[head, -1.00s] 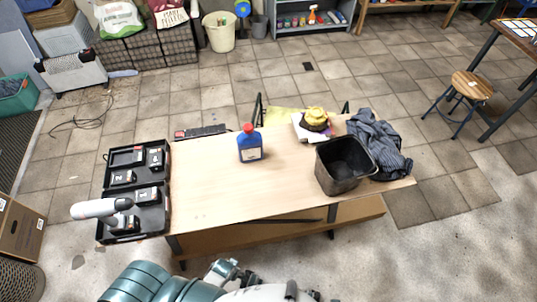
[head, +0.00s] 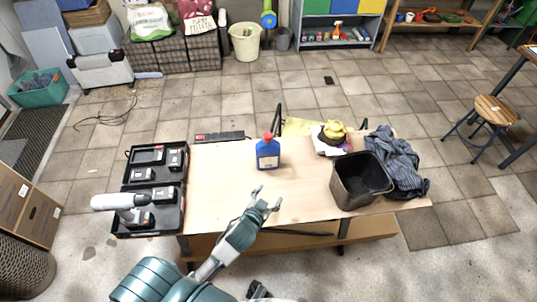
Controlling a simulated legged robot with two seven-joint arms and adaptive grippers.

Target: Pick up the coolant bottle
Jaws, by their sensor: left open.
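The coolant bottle (head: 268,152) is blue with a red cap and a pale label. It stands upright near the back edge of the wooden table (head: 215,185), left of the middle. My left gripper (head: 265,197) is open and empty, its fingers pointing toward the back of the table. It is over the table's front part, in front of the bottle and apart from it.
A dark bin (head: 360,181) and a crumpled striped cloth (head: 396,160) are on the right of the table. A yellow item (head: 335,131) lies behind the bin. A black case (head: 152,190) with a drill is at the left. The table between is clear.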

